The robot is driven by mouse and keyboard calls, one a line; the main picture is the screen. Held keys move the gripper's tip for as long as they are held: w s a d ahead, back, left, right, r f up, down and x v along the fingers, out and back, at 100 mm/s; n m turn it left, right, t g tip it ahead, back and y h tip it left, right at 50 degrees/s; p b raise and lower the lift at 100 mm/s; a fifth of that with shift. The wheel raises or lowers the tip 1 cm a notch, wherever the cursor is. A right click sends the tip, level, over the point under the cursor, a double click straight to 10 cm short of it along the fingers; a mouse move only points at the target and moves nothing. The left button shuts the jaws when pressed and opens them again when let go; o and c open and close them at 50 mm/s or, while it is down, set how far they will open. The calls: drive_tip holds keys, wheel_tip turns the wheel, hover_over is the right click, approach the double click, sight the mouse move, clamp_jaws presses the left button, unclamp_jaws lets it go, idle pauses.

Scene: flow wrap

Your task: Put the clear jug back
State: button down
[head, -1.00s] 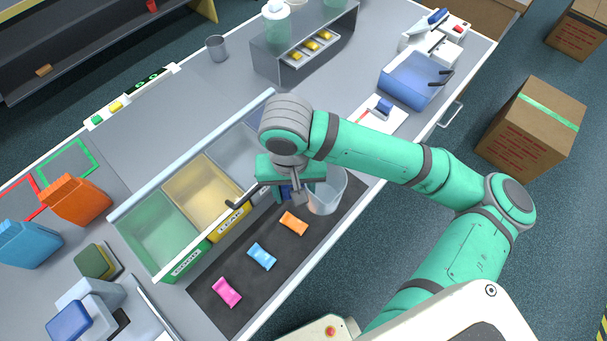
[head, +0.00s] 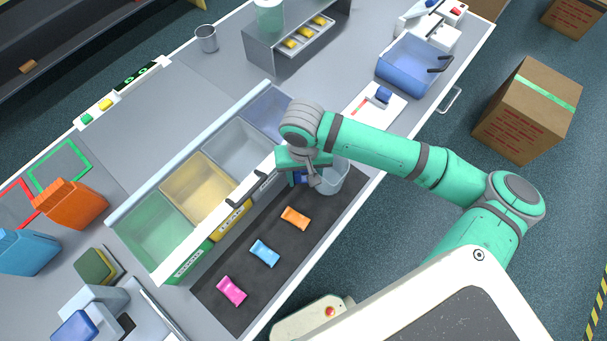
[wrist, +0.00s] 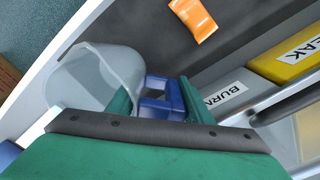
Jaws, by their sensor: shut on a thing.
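The clear jug (head: 335,178) stands out at the far right end of the dark mat, beside my gripper (head: 308,180). In the wrist view the jug (wrist: 98,78) is at the left, its wide mouth showing and no contents visible. My gripper (wrist: 160,100) is shut on a blue part beside the jug's wall, which looks like its handle (wrist: 158,100). In the head view my wrist partly hides the handle. I cannot tell whether the jug's base touches the surface.
Pink (head: 231,290), blue (head: 265,253) and orange (head: 296,217) wrapped pieces lie on the dark mat (head: 215,268). Labelled bins with a raised front bar (head: 247,190) stand left of my gripper. A white board (head: 362,118) and a blue tub (head: 405,88) are behind.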

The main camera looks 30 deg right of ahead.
drive_tip(key=shift+s+f, duration=0.1)
drive_tip(key=shift+f, duration=0.05)
drive_tip(key=c, duration=0.9)
unclamp_jaws()
wheel_tip(320, 180, up, 12)
drive_tip(key=shift+a+r, duration=0.1)
drive_tip(key=shift+r, duration=0.05)
